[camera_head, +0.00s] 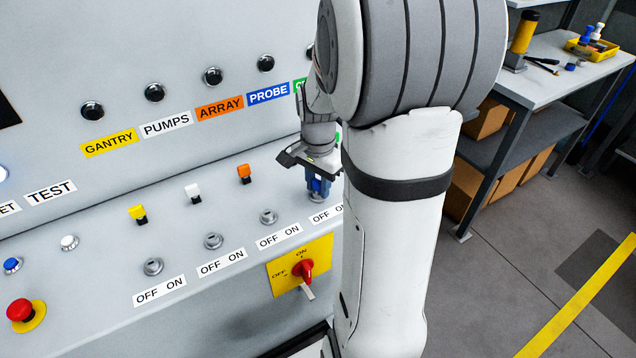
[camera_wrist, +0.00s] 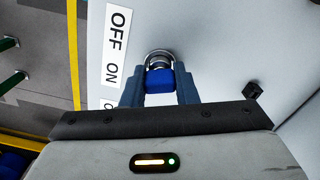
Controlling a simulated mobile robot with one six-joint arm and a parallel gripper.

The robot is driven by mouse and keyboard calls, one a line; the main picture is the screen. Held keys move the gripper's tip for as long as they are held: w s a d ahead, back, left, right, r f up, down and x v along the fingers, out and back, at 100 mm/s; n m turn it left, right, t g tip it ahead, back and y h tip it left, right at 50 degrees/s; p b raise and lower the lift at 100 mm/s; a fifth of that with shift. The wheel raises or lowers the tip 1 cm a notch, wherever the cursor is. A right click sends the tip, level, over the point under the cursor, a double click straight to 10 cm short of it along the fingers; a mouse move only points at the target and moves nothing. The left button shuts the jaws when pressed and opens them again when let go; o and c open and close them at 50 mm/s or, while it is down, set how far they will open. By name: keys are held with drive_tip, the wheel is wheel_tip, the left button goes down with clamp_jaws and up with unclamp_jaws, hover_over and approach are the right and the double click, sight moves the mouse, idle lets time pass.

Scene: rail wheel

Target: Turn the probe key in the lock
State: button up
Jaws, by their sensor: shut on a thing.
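The blue probe key (camera_wrist: 159,82) sits between my two fingers in the wrist view, its end at the round metal lock (camera_wrist: 158,58). My gripper (camera_wrist: 159,88) is shut on the key head. An OFF ON label (camera_wrist: 116,45) lies beside the lock. In the head view, my gripper (camera_head: 318,186) points down at the panel, around the blue key (camera_head: 317,184), above the lock in the rightmost visible place of the row. The blue PROBE label (camera_head: 269,93) is on the upright panel. My arm hides the panel's right part. I cannot tell the key's exact angle.
Yellow (camera_head: 138,213), white (camera_head: 193,191) and orange (camera_head: 244,172) keys stand left of my gripper. A red rotary switch (camera_head: 303,270) and a red emergency button (camera_head: 20,310) are on the sloping panel. A workbench (camera_head: 550,75) stands at the right, beyond clear floor.

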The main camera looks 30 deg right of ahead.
drive_tip(key=shift+m, duration=1.7)
drive_tip(key=o, duration=1.1)
drive_tip(key=shift+m, duration=0.4)
wheel_tip(320, 180, up, 8)
drive_tip(key=shift+f, duration=0.1)
